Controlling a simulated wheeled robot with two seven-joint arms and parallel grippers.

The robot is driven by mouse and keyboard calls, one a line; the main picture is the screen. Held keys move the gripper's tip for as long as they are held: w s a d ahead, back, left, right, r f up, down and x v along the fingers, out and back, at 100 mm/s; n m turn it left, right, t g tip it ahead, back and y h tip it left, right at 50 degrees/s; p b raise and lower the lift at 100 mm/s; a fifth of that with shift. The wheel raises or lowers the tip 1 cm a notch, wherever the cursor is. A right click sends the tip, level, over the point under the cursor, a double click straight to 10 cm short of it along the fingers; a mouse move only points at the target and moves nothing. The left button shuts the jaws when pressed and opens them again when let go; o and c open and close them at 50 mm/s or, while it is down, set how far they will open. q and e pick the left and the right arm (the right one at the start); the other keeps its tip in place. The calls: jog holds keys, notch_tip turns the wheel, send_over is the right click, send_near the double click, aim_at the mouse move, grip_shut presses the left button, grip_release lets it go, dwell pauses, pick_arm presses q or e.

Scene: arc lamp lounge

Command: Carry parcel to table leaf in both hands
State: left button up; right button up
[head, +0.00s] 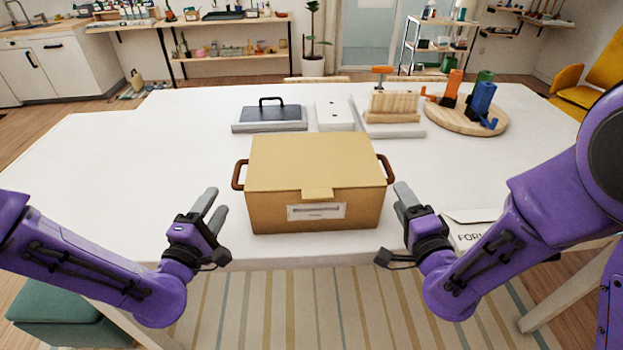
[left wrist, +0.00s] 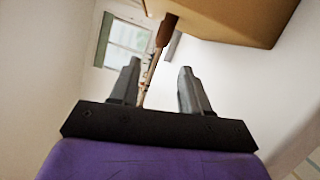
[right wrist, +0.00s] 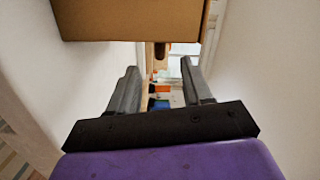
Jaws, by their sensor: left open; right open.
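The parcel (head: 315,181) is a tan box with a lid flap, a white label and a brown handle on each side. It sits near the front edge of the white table (head: 120,130). My left gripper (head: 212,205) is open and empty, in front of and left of the left handle (head: 238,174). My right gripper (head: 405,202) is open and empty, close to the box's right side, in front of the right handle (head: 386,168). The left wrist view shows the left handle (left wrist: 166,30) ahead of the fingers. The right wrist view shows the box (right wrist: 130,20). I cannot make out a separate table leaf.
Behind the parcel stand a dark-topped case (head: 270,118), a white block (head: 334,115), a wooden holder (head: 392,108) and a round board (head: 466,118) with coloured pieces. A paper form (head: 470,230) lies at the front right. The table's left side is clear.

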aim_at(236, 170)
pick_arm(q)
jog(key=shift+s+d+r, duration=0.1)
jog(key=shift+s+r, duration=0.05)
jog(key=shift+s, duration=0.05)
pick_arm(e)
jog(key=shift+s+d+r, duration=0.1)
jog(key=shift+s+r, duration=0.05)
jog(key=shift+s, duration=0.2)
pick_arm(q)
jog(key=shift+d, duration=0.15)
pick_arm(e)
jog(key=shift+d, duration=0.1)
pick_arm(q)
jog(key=x, duration=1.1)
pick_arm(e)
jog(key=w, duration=0.3)
jog(key=w+a, duration=0.1)
jog(key=w, duration=0.6)
jog(key=shift+w+a+f, duration=0.2)
jog(key=shift+w, duration=0.15)
pick_arm(q)
jog(key=shift+s, duration=0.1)
grip_shut()
pick_arm(e)
grip_shut()
jog(key=shift+r, duration=0.1)
